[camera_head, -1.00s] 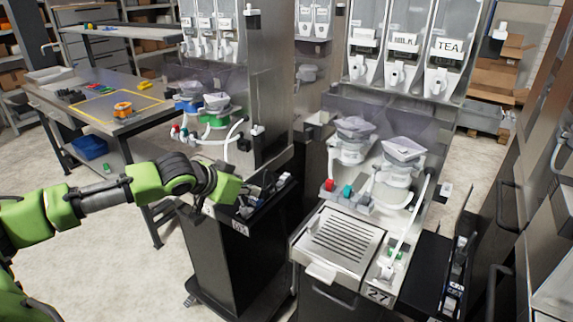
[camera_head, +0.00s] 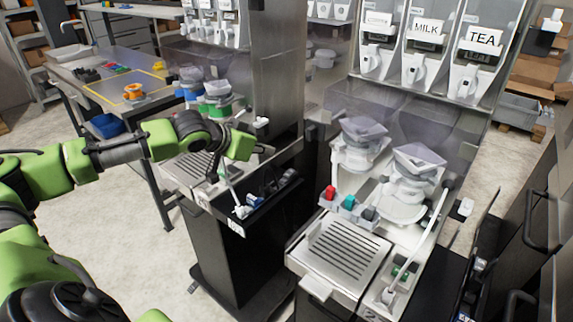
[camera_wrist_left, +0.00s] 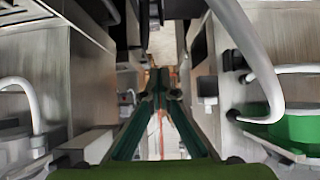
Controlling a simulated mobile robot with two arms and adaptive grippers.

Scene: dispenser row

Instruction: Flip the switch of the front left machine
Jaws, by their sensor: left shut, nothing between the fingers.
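A grey dispenser machine (camera_head: 275,70) stands left of centre, with a small white switch-like part (camera_head: 261,122) on its side. A second machine stands at the right, with labelled MILK (camera_head: 428,32) and TEA (camera_head: 484,38) hoppers and a similar white part (camera_head: 465,208) on its side. My left gripper (camera_head: 254,152) is by the left machine, just below its switch-like part; contact cannot be told. In the left wrist view its green fingers (camera_wrist_left: 158,85) are shut together and empty. The switch is not clearly visible there. My right gripper is out of view.
A black tray (camera_head: 262,203) with small items juts out below my left gripper. The right machine has a slotted drip tray (camera_head: 343,248). A work table (camera_head: 75,58) with an orange spool (camera_head: 133,91) stands at the back left.

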